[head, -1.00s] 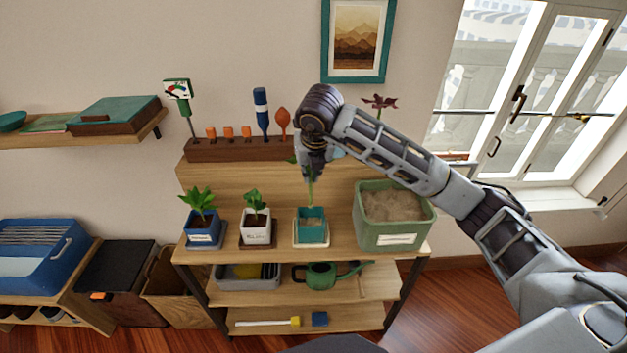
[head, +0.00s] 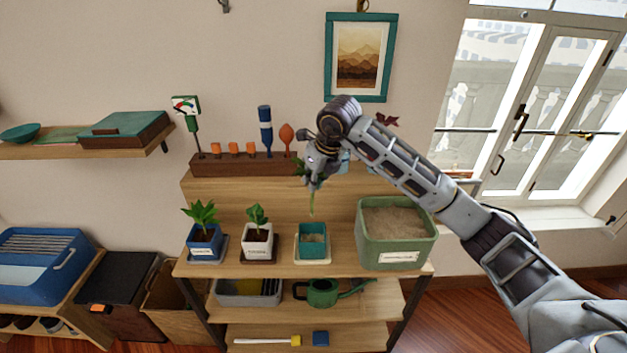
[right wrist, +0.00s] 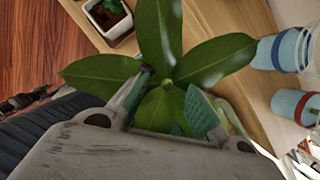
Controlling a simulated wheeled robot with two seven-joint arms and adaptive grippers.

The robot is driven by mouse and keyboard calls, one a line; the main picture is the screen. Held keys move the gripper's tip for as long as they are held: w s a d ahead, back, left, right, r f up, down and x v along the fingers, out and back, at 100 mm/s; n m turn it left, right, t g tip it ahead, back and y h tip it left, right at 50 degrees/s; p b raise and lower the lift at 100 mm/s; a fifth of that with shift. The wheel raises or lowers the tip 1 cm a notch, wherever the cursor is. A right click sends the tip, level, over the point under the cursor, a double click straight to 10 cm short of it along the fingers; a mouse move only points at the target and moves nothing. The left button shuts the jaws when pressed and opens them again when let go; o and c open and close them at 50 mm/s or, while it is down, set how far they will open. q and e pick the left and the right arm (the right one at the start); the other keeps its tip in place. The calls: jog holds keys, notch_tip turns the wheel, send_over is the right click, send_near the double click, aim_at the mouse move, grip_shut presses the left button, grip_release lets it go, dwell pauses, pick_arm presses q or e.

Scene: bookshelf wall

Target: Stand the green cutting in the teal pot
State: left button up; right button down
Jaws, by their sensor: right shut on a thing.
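My right gripper (head: 313,181) is shut on the green cutting (head: 311,204). The cutting's pale stem hangs nearly upright below the fingers, its lower end just above the rim of the teal pot (head: 312,241) in the head view. I cannot tell exactly how it lines up in depth. The teal pot stands on a pale saucer on the shelf top, with brownish fill inside. In the right wrist view, the cutting's broad green leaves (right wrist: 160,40) spread out beyond the fingertips (right wrist: 170,100), hiding the pot. My left gripper is not in view.
A white pot (head: 257,243) and a blue pot (head: 204,243) with plants stand left of the teal pot. A green tub (head: 397,247) of soil-like fill stands close on its right. A wooden rack (head: 240,164) with tools runs behind.

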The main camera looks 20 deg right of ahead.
aim_at(313, 197)
notch_tip(313, 197, down, 6)
jog(key=b, duration=0.3)
jog(key=shift+r, duration=0.15)
jog(key=shift+f+b, duration=0.2)
jog(key=shift+b, duration=0.1)
jog(key=shift+f, duration=0.1)
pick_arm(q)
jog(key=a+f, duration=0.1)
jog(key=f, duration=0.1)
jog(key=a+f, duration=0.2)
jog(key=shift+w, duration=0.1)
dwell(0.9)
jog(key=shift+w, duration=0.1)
